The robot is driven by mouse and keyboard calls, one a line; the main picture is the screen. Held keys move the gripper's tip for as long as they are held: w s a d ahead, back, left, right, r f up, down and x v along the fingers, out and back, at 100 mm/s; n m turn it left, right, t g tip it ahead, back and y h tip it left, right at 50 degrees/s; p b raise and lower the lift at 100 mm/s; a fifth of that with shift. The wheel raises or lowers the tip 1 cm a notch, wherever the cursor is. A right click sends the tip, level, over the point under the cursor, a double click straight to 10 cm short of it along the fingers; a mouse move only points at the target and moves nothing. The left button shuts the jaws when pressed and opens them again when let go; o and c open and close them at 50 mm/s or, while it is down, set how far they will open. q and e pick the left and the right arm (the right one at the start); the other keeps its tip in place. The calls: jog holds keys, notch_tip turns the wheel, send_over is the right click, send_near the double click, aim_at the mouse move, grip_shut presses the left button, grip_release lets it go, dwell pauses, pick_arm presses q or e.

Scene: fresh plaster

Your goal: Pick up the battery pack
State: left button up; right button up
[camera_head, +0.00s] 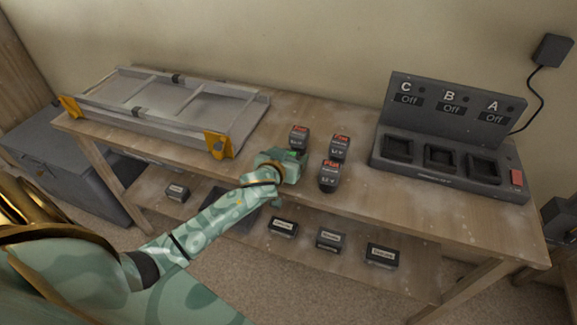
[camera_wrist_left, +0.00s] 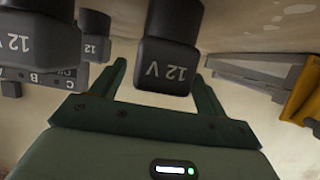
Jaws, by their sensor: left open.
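Three dark battery packs with red-and-white labels stand on the wooden bench top. The leftmost battery pack (camera_head: 299,137) is just beyond my left gripper (camera_head: 292,157). The other two, a battery pack (camera_head: 340,147) and a nearer battery pack (camera_head: 329,177), stand to its right. In the left wrist view, which looks upside down, my open left gripper (camera_wrist_left: 158,72) has a battery pack marked 12 V (camera_wrist_left: 167,68) between or just ahead of its fingers. Contact cannot be told. Two more packs (camera_wrist_left: 40,45) (camera_wrist_left: 95,45) show at the left there. My right gripper is not in view.
A grey charger (camera_head: 440,178) with bays C, B and A, each reading Off, stands at the bench's right. A grey frame with yellow corners (camera_head: 218,145) lies at the left. Several small labelled boxes (camera_head: 330,238) sit on the lower shelf. A grey chest (camera_head: 60,165) stands left.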

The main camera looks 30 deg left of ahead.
pick_arm(q)
jog(key=shift+x, duration=1.05)
jog(key=shift+s, duration=0.1)
jog(key=c, duration=1.3)
